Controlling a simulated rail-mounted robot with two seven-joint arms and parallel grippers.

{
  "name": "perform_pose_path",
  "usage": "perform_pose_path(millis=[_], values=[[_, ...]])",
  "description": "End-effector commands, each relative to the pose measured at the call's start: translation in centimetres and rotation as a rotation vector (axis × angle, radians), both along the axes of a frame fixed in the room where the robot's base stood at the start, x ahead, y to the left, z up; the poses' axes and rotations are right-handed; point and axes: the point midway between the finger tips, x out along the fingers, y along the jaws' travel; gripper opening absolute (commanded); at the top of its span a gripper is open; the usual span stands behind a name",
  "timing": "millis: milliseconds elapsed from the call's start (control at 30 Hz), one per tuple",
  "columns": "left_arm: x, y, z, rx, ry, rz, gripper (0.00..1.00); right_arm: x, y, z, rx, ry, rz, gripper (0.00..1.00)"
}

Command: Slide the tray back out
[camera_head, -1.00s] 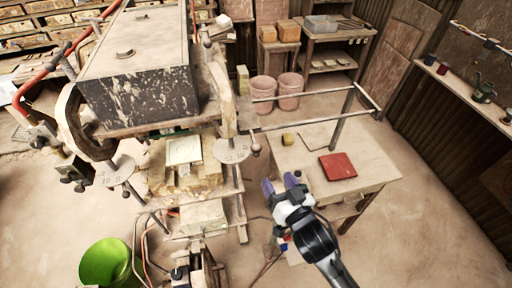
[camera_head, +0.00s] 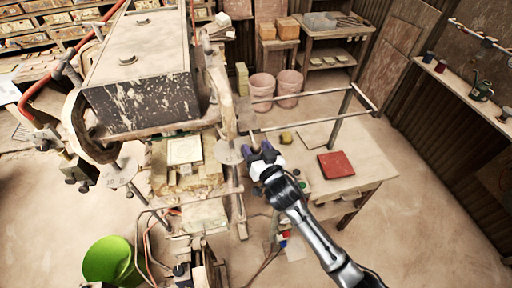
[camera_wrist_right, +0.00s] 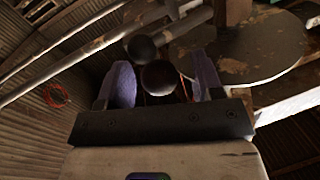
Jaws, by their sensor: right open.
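A pale square tile (camera_head: 184,150) sits on the bed of the tile press, below its big dark box (camera_head: 140,70). I cannot make out a separate tray edge around the tile. My right gripper (camera_head: 262,150) is at the right side of the press, by the round plate (camera_head: 229,152). The right wrist view shows its two purple fingers (camera_wrist_right: 158,85) apart, with a dark round knob (camera_wrist_right: 158,77) between them. A second dark ball (camera_wrist_right: 142,47) shows just beyond. Whether the fingers touch the knob cannot be told. My left gripper is not seen.
A wooden table (camera_head: 350,165) with a red tile (camera_head: 337,164) and a yellow sponge-like block (camera_head: 287,138) stands to the right. A metal rail (camera_head: 315,120) runs above it. The floor at lower right is clear.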

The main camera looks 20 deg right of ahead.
Motion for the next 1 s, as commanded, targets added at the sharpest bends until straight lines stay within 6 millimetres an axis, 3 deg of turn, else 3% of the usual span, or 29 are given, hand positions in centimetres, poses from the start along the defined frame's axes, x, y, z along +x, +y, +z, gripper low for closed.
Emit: perform_pose_path(millis=[300,900,1000], values=[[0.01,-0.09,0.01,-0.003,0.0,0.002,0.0,0.13,0.02,-0.03,0.0,0.0,0.0,0.6],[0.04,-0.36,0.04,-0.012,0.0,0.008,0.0,0.11,0.02,-0.02,0.0,0.0,0.0,0.03],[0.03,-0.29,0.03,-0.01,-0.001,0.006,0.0,0.11,0.01,-0.02,0.0,0.0,0.0,0.0]])
